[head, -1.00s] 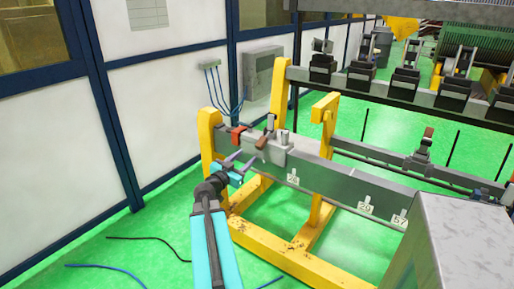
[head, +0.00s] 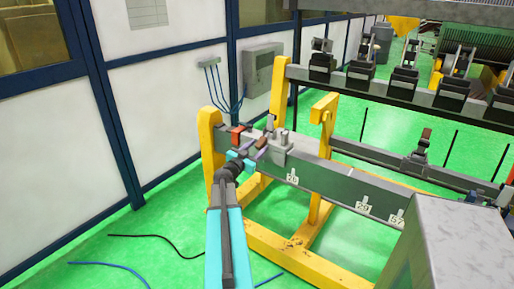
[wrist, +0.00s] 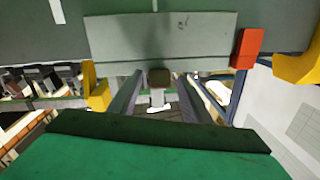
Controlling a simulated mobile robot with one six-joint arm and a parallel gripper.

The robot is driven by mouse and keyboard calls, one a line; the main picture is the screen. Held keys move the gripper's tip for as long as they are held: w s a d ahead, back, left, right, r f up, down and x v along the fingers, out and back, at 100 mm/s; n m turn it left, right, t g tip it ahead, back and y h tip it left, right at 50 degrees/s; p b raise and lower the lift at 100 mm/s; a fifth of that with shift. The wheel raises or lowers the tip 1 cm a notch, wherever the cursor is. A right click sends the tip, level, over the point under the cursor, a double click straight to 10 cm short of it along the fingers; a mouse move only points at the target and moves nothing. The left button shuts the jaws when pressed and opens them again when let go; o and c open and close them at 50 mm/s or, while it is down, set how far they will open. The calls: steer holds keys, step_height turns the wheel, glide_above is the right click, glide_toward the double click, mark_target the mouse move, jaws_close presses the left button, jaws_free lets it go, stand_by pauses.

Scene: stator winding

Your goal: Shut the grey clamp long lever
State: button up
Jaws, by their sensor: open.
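In the wrist view the brown lever end (wrist: 159,77) shows between the two open fingers (wrist: 158,98), with a visible gap on each side. The fingers partly hide the lever's lower part in the head view, and contact cannot be made out.
A red block (head: 237,136) sits on the beam (head: 330,179) just left of the clamp; it also shows in the wrist view (wrist: 243,48). A yellow post (head: 207,150) stands close at left. A grey box (head: 450,235) stands at front right. Green floor is open at left.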

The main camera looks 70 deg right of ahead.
steer(key=shift+d, duration=0.25)
jaws_close()
steer(key=shift+s+a, duration=0.15)
steer(key=shift+a, duration=0.1)
steer(key=shift+d+r, duration=0.15)
